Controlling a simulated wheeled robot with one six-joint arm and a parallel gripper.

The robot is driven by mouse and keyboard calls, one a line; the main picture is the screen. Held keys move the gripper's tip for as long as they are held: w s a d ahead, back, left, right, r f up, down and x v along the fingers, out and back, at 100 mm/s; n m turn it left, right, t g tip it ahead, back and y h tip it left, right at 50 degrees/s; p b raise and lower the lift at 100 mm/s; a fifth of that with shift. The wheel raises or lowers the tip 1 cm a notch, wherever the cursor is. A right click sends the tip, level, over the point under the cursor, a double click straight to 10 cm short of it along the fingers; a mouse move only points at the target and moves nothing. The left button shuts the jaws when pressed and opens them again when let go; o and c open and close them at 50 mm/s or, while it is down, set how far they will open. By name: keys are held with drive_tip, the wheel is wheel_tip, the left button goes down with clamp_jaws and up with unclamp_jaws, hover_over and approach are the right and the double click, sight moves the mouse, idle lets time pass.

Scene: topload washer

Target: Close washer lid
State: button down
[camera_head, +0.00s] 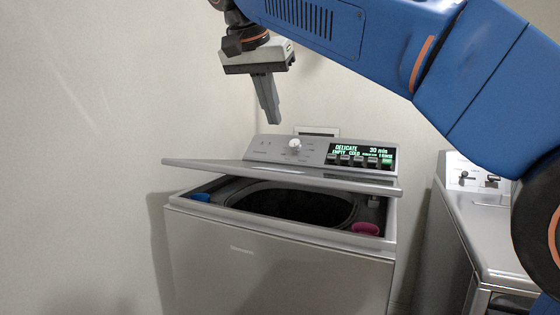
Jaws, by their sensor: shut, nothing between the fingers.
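The topload washer (270,265) is a light grey box standing against the wall. Its lid (270,175) is a flat grey panel, partly lowered and tilted, with its front edge raised above the rim. A wide gap shows the dark drum opening (300,204) below. My gripper (270,115) hangs above the rear part of the lid, pointing down, shut and empty. It appears apart from the lid and the panel.
The control panel (345,153) with a knob (295,146) and lit display stands behind the lid. A blue cup (201,197) and a pink cup (366,228) sit at the rim corners. A second machine (500,225) stands at the right.

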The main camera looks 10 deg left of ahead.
drive_tip(key=x, duration=0.8)
drive_tip(key=shift+w+d+f, duration=0.1)
drive_tip(key=shift+w+f, duration=0.1)
drive_tip(key=shift+f, duration=0.1)
drive_tip(key=shift+s+f, duration=0.15)
drive_tip(key=shift+f, duration=0.9)
drive_tip(key=shift+s+f, duration=0.2)
drive_tip(key=shift+f, duration=0.85)
